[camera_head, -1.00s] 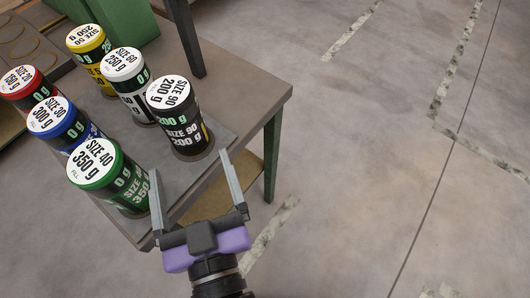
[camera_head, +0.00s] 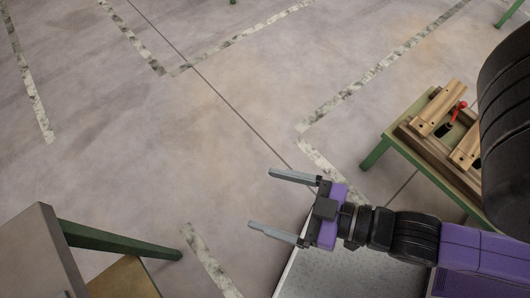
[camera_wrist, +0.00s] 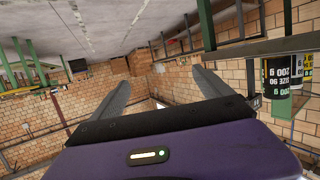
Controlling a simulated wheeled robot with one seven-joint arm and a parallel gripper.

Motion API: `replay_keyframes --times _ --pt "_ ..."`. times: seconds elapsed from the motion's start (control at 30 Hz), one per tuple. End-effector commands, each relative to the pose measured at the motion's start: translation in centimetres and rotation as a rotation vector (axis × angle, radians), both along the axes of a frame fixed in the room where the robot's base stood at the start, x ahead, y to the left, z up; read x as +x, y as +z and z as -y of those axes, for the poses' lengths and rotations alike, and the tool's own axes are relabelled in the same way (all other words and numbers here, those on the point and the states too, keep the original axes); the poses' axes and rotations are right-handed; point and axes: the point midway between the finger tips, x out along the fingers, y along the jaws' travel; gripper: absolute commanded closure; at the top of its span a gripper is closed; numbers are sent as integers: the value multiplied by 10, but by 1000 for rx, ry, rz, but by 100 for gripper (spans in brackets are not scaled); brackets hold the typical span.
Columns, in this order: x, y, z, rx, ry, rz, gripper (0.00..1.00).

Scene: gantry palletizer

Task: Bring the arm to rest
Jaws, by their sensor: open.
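My gripper (camera_head: 272,203) is open and empty in the head view, its two fingers apart and pointing left over the bare floor. My purple arm reaches in from the right edge. In the wrist view my gripper (camera_wrist: 158,92) also shows open, with nothing between the fingers.
A table corner (camera_head: 45,250) with a green leg is at the lower left. A green-framed bench (camera_head: 420,135) with wooden blocks (camera_head: 437,107) and a red-handled part (camera_head: 458,110) stands at the right. The floor between is clear, with worn tape lines. Brick walls (camera_wrist: 225,82) show in the wrist view.

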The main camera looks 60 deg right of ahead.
Motion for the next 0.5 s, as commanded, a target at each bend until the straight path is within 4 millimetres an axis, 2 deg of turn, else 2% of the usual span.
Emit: replay_keyframes --times 0.03,0.1,0.2,0.5 --pt "-11 2 11 1 -44 -9 11" --pt "-20 6 21 0 -83 -9 11" --pt "-28 9 28 0 -114 -8 11" --pt "-29 11 29 0 -120 -7 11"
